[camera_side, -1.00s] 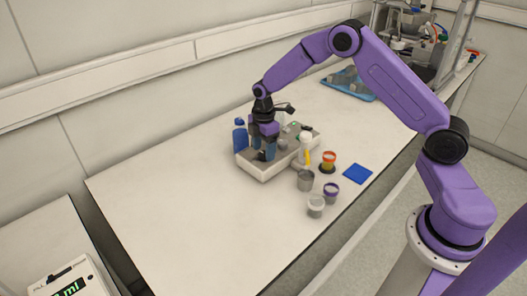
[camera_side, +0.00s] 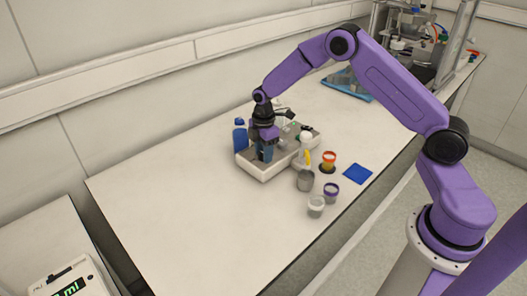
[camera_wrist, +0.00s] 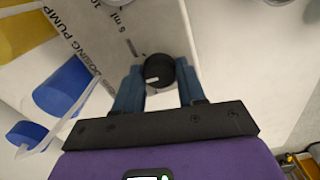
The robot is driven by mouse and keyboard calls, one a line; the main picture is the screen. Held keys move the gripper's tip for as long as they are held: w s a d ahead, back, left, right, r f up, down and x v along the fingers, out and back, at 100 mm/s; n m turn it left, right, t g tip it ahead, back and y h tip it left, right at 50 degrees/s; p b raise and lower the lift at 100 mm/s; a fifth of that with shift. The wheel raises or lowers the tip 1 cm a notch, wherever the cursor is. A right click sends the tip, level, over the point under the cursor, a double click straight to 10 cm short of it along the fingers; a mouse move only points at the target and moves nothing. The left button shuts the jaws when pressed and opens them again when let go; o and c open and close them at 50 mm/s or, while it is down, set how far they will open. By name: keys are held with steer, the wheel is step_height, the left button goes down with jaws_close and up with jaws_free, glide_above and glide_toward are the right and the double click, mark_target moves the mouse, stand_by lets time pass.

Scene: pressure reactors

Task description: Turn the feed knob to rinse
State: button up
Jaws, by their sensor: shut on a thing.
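The feed knob (camera_wrist: 160,72) is a round black knob with a short white mark, which points left in the wrist view. It sits on the pale panel of the dosing pump (camera_wrist: 108,30), whose printed text is partly visible. My gripper (camera_wrist: 158,88) has its two blue fingers on either side of the knob and is shut on it. In the side view my gripper (camera_side: 265,150) points down over the left part of the pump (camera_side: 262,174), and its fingers hide the knob there. I cannot read a rinse label in either view.
A blue bottle (camera_side: 240,140) stands close behind the pump's left end. In front of the pump are a grey cup (camera_side: 305,181), a white cup (camera_side: 316,207), a purple-rimmed cup (camera_side: 331,194) and a blue square (camera_side: 357,173). The bench's left half is clear.

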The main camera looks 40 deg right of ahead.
steer(key=m, duration=0.5)
steer(key=shift+m, duration=0.4)
steer(key=m, duration=0.5)
steer(key=shift+m, duration=0.3)
steer(key=o, duration=1.1)
steer(key=shift+r, duration=0.1)
step_height(320, 180, up, 17)
steer(key=shift+r, duration=0.15)
